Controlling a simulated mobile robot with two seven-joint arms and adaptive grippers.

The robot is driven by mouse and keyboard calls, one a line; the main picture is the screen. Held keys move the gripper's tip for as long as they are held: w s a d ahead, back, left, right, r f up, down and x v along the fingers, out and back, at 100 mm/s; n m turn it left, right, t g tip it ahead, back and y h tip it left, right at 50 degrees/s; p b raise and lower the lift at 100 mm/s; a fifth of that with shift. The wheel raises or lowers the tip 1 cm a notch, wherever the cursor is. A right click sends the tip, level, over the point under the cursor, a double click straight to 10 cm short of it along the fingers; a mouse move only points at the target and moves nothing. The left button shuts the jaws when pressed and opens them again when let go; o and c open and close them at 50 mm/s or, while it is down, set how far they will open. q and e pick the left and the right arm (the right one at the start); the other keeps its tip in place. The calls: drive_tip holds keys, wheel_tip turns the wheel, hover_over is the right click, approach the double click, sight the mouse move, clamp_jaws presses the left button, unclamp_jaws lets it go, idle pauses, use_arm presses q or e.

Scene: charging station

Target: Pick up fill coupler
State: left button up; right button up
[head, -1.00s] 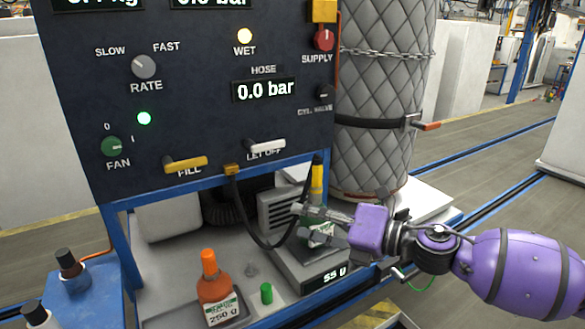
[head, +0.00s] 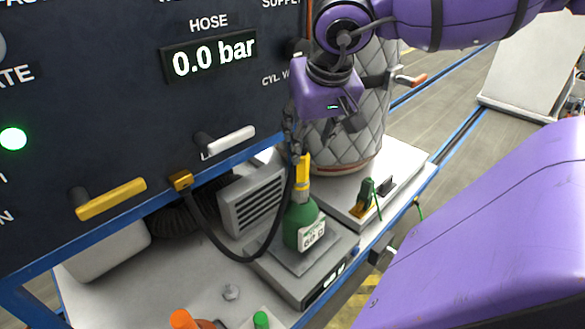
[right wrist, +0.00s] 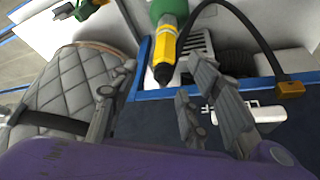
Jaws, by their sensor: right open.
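The fill coupler (head: 303,174) is a yellow sleeve standing upright on top of a green bottle (head: 299,226). The bottle stands on a grey scale (head: 298,282). A black hose (head: 264,254) loops from a yellow block (head: 180,181) under the panel up to the coupler. In the right wrist view the coupler (right wrist: 167,45) shows with a black end, between and beyond the finger tips. My right gripper (head: 312,132) is open and empty, just above the coupler; its fingers (right wrist: 160,72) appear apart from it. My left gripper is not in view.
The dark panel (head: 100,110) with its yellow FILL lever (head: 110,199) and white lever (head: 228,141) is close to the left. A quilted grey cylinder (head: 345,150) stands behind the gripper. An orange bottle cap (head: 184,320) and green cap (head: 261,320) are in front.

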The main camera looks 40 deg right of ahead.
sight(302, 158)
drive_tip(key=shift+f, duration=0.95)
drive_tip(key=b+x, duration=0.1)
drive_tip(key=x, duration=0.4)
drive_tip(key=shift+w+a+b, duration=0.1)
drive_tip(key=shift+w+b, duration=0.3)
drive_tip(key=shift+w, duration=0.05)
drive_tip(key=shift+w+f, duration=0.1)
drive_tip(key=shift+f, duration=0.2)
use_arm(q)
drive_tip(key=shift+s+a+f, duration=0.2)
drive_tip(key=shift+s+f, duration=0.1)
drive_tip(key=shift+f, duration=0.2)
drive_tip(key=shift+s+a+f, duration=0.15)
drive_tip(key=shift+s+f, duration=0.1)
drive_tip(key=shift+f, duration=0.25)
use_arm(e)
drive_tip(key=shift+w, duration=0.1)
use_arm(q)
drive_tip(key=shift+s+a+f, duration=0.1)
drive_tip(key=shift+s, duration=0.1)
use_arm(e)
drive_tip(key=shift+r, duration=0.1)
clamp_jaws()
